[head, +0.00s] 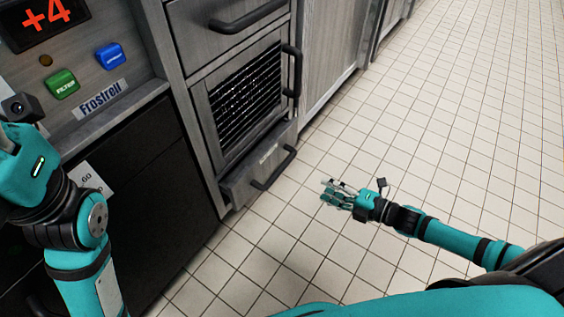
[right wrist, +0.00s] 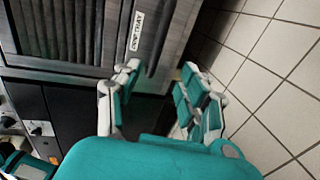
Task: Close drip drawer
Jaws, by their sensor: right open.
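The drip drawer (head: 240,182) is the low grey wood-grain drawer under a dark grille, with a black bar handle (head: 273,168) and a small white label. Its front stands out a little from the cabinet, so it looks partly open. My right gripper (head: 332,190) is open and empty, to the right of the drawer and apart from its handle in the head view. In the right wrist view the drawer front (right wrist: 150,62) with its "TRAY" label lies beyond my open fingers (right wrist: 158,88). My left arm shows at the left, but its fingertips are out of frame.
Above the drawer are a grille door (head: 245,95) and an upper drawer (head: 215,35), both with black handles. A control panel with green (head: 62,84) and blue buttons is at the left. The tiled floor (head: 440,130) to the right is clear.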

